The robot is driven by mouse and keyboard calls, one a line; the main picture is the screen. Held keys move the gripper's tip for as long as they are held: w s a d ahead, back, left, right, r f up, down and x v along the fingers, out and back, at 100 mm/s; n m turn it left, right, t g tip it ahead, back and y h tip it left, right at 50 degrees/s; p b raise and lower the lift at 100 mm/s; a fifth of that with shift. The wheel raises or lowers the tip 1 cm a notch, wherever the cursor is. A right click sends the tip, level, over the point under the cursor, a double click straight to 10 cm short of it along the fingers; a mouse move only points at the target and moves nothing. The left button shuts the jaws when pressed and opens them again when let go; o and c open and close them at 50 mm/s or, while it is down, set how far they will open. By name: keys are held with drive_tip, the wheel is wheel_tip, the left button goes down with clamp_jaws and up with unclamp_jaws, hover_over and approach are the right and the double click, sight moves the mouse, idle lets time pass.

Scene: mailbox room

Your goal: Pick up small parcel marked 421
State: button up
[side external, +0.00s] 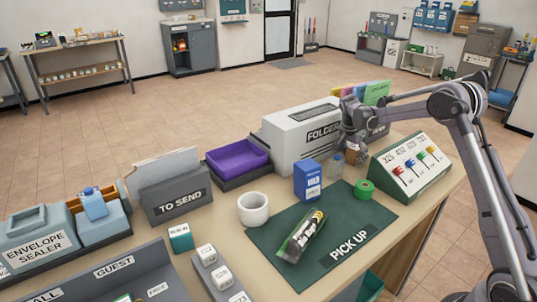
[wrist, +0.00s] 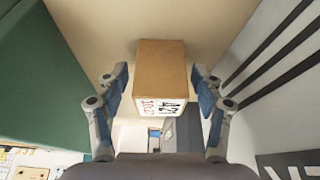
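The small parcel (wrist: 161,65) is a brown cardboard box with a white label that reads 421. In the wrist view it is between the two fingers of my gripper (wrist: 159,82). A gap shows between each finger and the parcel's side, so the fingers are apart around it. In the side external view my gripper (side external: 354,138) points down between the white folder box and the key panel. A small brown patch of the parcel (side external: 357,156) shows under it, mostly hidden by the gripper.
The white folder box (side external: 300,140) stands close on one side, the green key panel (side external: 412,165) on the other. A clear bottle (side external: 337,166), a blue box (side external: 308,181) and a green tape roll (side external: 364,189) stand nearby. The green PICK UP mat (side external: 320,262) lies in front.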

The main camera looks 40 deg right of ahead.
drive_tip(key=c, duration=1.1)
drive_tip(key=shift+o, duration=0.2)
drive_tip(key=shift+r, duration=0.1)
